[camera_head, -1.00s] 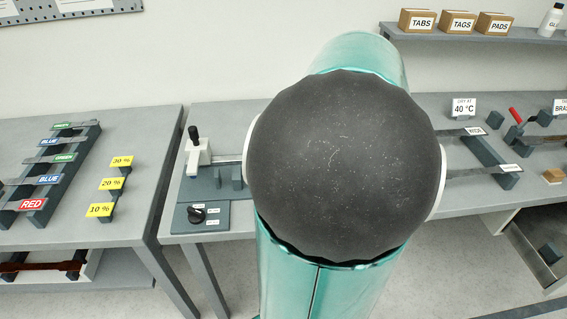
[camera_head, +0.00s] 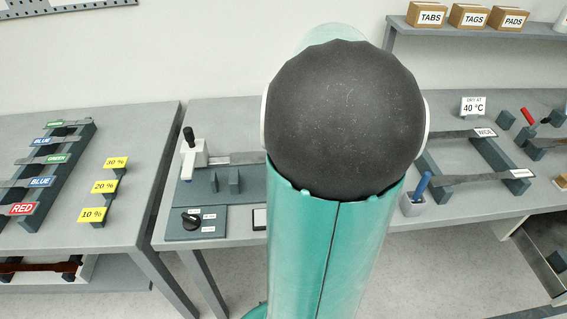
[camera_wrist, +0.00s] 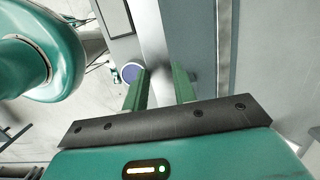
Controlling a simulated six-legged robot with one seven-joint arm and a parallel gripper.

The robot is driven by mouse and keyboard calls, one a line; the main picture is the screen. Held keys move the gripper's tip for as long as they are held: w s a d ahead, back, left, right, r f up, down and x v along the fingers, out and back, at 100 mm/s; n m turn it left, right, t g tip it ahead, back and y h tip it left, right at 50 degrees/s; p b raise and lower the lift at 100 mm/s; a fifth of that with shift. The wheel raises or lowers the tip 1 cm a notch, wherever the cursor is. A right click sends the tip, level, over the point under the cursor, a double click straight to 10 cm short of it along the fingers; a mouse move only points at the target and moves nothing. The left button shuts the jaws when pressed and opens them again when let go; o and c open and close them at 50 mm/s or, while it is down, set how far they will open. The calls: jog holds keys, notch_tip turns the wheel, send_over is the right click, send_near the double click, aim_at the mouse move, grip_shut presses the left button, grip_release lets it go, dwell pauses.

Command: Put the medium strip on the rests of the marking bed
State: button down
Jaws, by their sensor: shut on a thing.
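My gripper (camera_wrist: 160,88) shows in the wrist view with its two green fingers a small gap apart. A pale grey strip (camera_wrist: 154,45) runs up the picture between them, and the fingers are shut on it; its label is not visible. In the head view my own arm hides the gripper and the held strip. On the bench at left of my arm is a dark grey base (camera_head: 248,186) with two small upright blocks; I cannot tell for sure if it is the marking bed.
At right a rack (camera_head: 462,158) bears a strip labelled WIDE (camera_head: 455,137) and another strip (camera_head: 475,182). A lever clamp (camera_head: 192,155) and a knob box (camera_head: 196,222) are at left.

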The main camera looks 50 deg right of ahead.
jog(key=shift+w+a+f, duration=0.1)
jog(key=shift+w+f, duration=0.85)
jog(key=shift+f, duration=0.6)
jog(key=shift+w+f, duration=1)
jog(key=shift+f, duration=0.5)
jog(key=shift+w+a+f, duration=0.1)
jog(key=shift+w+f, duration=0.85)
jog(key=shift+f, duration=0.6)
jog(key=shift+f, duration=0.15)
jog(key=c, duration=1.1)
grip_release()
